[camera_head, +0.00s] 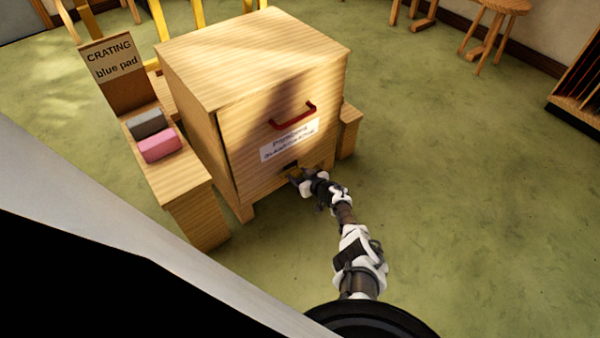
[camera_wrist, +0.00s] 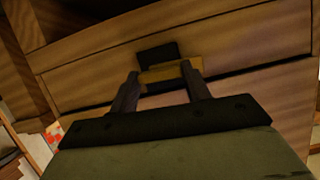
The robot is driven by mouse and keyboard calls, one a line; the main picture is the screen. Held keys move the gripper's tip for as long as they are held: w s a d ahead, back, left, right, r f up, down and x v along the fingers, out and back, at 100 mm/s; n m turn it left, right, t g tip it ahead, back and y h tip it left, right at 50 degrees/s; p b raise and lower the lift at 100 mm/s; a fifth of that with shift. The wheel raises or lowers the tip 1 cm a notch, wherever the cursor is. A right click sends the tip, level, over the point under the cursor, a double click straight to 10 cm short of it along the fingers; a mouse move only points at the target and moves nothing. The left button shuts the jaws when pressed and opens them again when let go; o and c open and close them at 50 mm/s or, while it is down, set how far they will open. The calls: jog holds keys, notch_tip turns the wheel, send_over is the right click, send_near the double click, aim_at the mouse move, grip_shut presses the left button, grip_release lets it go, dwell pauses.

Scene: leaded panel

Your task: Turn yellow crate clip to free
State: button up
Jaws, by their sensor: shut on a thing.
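The yellow crate clip (camera_wrist: 165,74) sits on a dark plate (camera_wrist: 157,53) low on the front of the wooden crate (camera_head: 258,50). In the wrist view the clip lies crosswise, slightly tilted, between the fingers. In the head view my gripper (camera_head: 297,178) reaches the crate's lower front edge and hides most of the clip.
A red handle (camera_head: 293,116) and a white label (camera_head: 290,140) are on the crate's front. At left, a wooden stand holds a grey pad (camera_head: 146,123), a pink pad (camera_head: 159,145) and a "CRATING blue pad" sign (camera_head: 111,60). Green floor (camera_head: 460,200) at right is clear.

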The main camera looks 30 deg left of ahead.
jog(key=shift+n, duration=0.3)
jog(key=shift+c, duration=0.2)
jog(key=o, duration=1)
jog(key=shift+t, duration=0.3)
jog(key=p+v, duration=1.1)
jog(key=v, duration=0.3)
